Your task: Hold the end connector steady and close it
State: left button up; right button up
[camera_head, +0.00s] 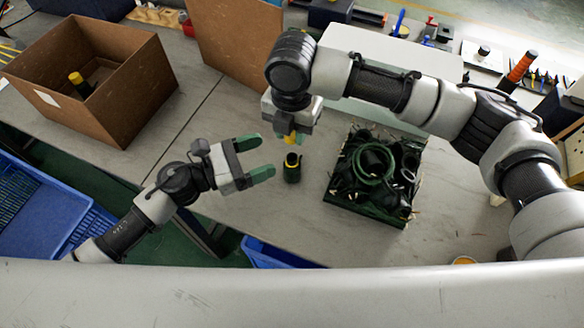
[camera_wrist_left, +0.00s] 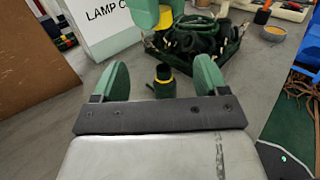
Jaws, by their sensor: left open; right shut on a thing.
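The end connector (camera_head: 292,172), dark green-black with a yellow ring near its top, stands upright on the grey table. It also shows in the left wrist view (camera_wrist_left: 164,88), between and beyond the fingers. My left gripper (camera_head: 262,158) is open, its two green fingers pointing toward the connector from the left without touching it. My right gripper (camera_head: 291,136) points down just above the connector and is shut on a small yellow part (camera_head: 291,140), mostly hidden by the fingers.
A dark green tray (camera_head: 369,216) with black cable parts stands right of the connector. A brown box (camera_head: 125,105) with a yellow-topped part inside stands at the left. A white box (camera_wrist_left: 100,25) stands behind. The table front of the connector is clear.

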aim_at(292, 157)
dwell(0.3)
pick_arm(q)
jog(key=f, duration=0.8)
jog(key=shift+d+f, duration=0.1)
jog(key=shift+d, duration=0.15)
jog(key=x, duration=0.7)
grip_shut()
pick_arm(e)
jog(key=shift+f, duration=2.5)
jog(key=shift+f, duration=0.9)
jog(key=shift+f, duration=0.6)
